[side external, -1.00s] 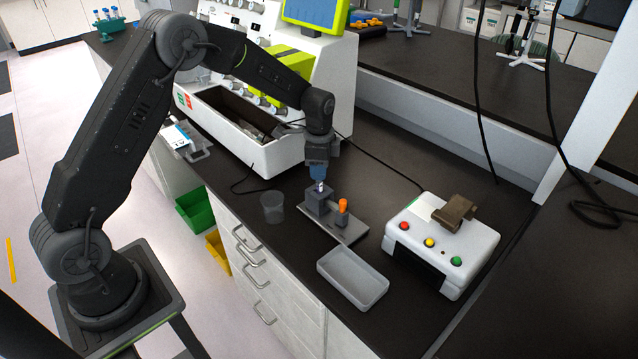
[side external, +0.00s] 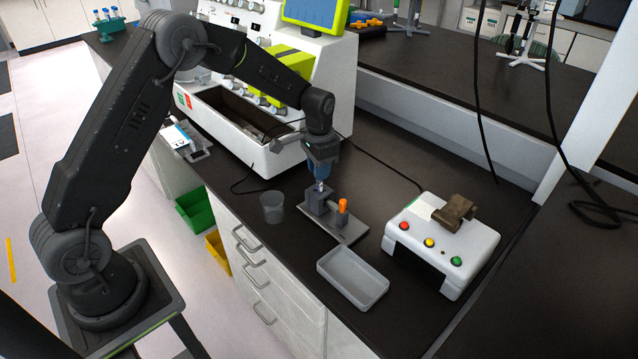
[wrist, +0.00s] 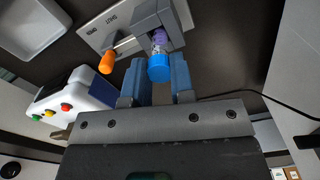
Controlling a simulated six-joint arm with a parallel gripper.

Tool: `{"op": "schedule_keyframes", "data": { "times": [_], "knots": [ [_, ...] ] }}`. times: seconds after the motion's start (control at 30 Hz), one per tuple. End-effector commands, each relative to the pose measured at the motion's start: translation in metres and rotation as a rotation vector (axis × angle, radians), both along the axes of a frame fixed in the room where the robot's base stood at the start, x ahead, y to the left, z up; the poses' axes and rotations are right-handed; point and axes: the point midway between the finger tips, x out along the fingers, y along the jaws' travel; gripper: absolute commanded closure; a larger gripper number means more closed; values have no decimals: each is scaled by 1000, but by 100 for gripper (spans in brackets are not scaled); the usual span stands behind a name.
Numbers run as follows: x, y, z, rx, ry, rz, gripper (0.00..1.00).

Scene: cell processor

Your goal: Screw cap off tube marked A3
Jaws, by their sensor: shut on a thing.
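A capped tube stands in the grey holder block (side external: 316,204) on a metal plate (side external: 350,229). In the wrist view its blue cap (wrist: 159,68) sits between my two blue fingers, with the purple-marked tube body (wrist: 159,41) in the block (wrist: 172,17). My gripper (side external: 321,177) is shut on the blue cap, directly above the block; the wrist view shows it too (wrist: 160,77). No A3 mark is readable.
An empty grey tray (side external: 353,292) lies in front of the plate. A white box with coloured buttons (side external: 445,235) stands to the right. A large white machine (side external: 262,157) stands behind left.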

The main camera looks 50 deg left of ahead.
Motion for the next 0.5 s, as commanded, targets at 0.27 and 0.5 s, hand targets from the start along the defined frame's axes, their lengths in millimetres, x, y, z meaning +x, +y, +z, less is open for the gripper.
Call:
{"op": "schedule_keyframes", "data": {
  "times": [0.27, 0.5],
  "knots": [
    [0, 0, 0, 0, 1, 363, 100],
    [0, 0, 0, 0, 1, 510, 100]
  ]
}}
